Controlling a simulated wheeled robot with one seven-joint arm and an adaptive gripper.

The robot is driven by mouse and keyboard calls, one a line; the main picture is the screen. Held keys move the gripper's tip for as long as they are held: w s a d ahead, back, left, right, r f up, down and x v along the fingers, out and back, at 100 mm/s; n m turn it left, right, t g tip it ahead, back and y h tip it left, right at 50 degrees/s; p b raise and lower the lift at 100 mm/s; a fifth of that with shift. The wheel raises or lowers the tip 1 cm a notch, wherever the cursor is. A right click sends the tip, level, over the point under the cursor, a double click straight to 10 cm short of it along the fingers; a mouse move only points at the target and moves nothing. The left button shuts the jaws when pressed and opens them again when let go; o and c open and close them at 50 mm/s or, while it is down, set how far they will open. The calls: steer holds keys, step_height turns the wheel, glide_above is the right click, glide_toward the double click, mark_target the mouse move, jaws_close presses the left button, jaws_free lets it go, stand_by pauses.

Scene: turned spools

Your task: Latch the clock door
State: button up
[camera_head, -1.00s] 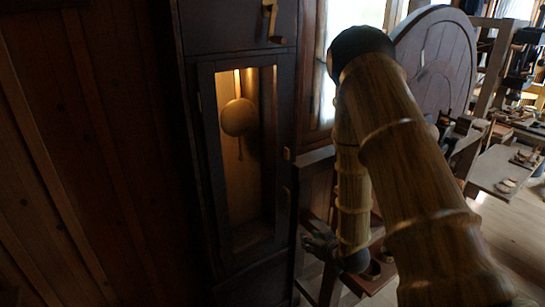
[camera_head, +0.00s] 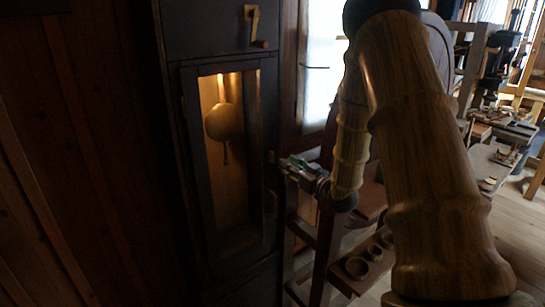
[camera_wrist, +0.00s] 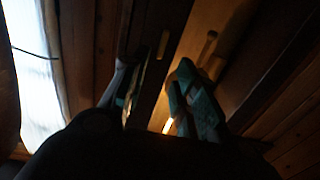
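The clock (camera_head: 168,150) is a tall dark case on the left in the head view. Its narrow glazed door (camera_head: 268,115) looks flush or nearly so; a small gap cannot be ruled out. A lit pendulum (camera_head: 224,122) shows behind the door. A small wooden latch piece (camera_head: 271,157) sits at the door's right edge, with a small pull (camera_head: 271,200) below it. My gripper (camera_head: 285,165) is just right of the latch piece, and contact cannot be told.
A brass crank-like piece (camera_head: 254,25) with a knob is on the clock above the door. A wooden rack with round holes (camera_head: 362,262) stands below and right of my gripper. A bright window (camera_head: 322,70) is behind, and workbenches are at far right.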

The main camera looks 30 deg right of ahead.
steer(key=w+p, duration=0.2)
steer(key=w, duration=0.7)
steer(key=shift+a, duration=0.4)
